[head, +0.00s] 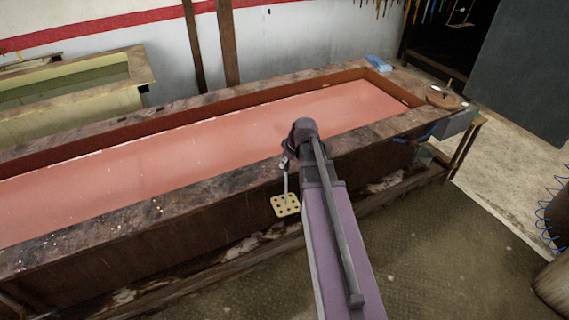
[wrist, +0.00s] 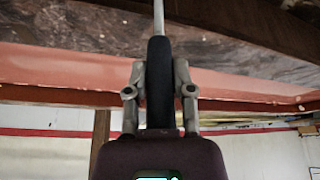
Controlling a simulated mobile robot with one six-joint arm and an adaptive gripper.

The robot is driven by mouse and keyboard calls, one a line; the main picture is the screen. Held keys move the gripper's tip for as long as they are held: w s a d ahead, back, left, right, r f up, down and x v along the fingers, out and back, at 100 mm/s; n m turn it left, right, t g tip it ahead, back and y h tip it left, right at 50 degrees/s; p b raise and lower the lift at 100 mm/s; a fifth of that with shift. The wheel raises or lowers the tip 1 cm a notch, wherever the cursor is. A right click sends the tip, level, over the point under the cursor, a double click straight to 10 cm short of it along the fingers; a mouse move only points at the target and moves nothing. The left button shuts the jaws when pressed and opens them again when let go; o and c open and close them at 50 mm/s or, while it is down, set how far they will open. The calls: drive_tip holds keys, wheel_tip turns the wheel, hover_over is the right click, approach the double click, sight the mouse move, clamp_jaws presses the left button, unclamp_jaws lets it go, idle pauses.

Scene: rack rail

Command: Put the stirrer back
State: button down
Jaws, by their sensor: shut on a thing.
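The stirrer hangs from my gripper (head: 290,160) in front of the long tank's near wall. Its pale yellow square plate with holes (head: 285,204) is at the lower end of a thin rod, below the tank rim. In the wrist view the stirrer's black handle (wrist: 160,60) stands between the two fingers of my gripper (wrist: 160,82), which are shut on it. The thin rod leaves the picture at the top. In the head view my arm hides part of the handle.
The long wooden tank (head: 100,230) holds pink liquid (head: 230,140). A blue cloth-like item (head: 379,63) and a round board (head: 443,97) lie at its far right end. Several thin items hang at the top right (head: 430,10). The floor at right (head: 450,250) is clear.

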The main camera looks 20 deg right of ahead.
drive_tip(key=shift+w+d, duration=0.1)
drive_tip(key=shift+d, duration=0.05)
drive_tip(key=s+d+r+p, duration=0.2)
drive_tip(key=r+p, duration=0.6)
drive_tip(key=s+d+r+n+p, duration=0.1)
drive_tip(key=d+r+p, duration=0.2)
drive_tip(key=r+p, duration=0.5)
drive_tip(key=shift+s+r+p, duration=0.25)
drive_tip(key=shift+s+p, duration=0.05)
drive_tip(key=shift+s, duration=0.1)
drive_tip(key=shift+d, duration=0.1)
drive_tip(key=w+f+b, duration=0.1)
drive_tip(key=w, duration=1.3)
drive_tip(key=shift+w+d+f, duration=0.2)
drive_tip(key=shift+w+d, duration=0.15)
drive_tip(key=shift+d, duration=0.05)
drive_tip(key=shift+d+b+x, duration=0.15)
drive_tip(key=shift+b+x, duration=0.8)
drive_tip(key=shift+b, duration=0.1)
drive_tip(key=shift+d+b+x, duration=0.15)
drive_tip(key=shift+b+x, duration=0.85)
drive_tip(key=shift+f, duration=0.25)
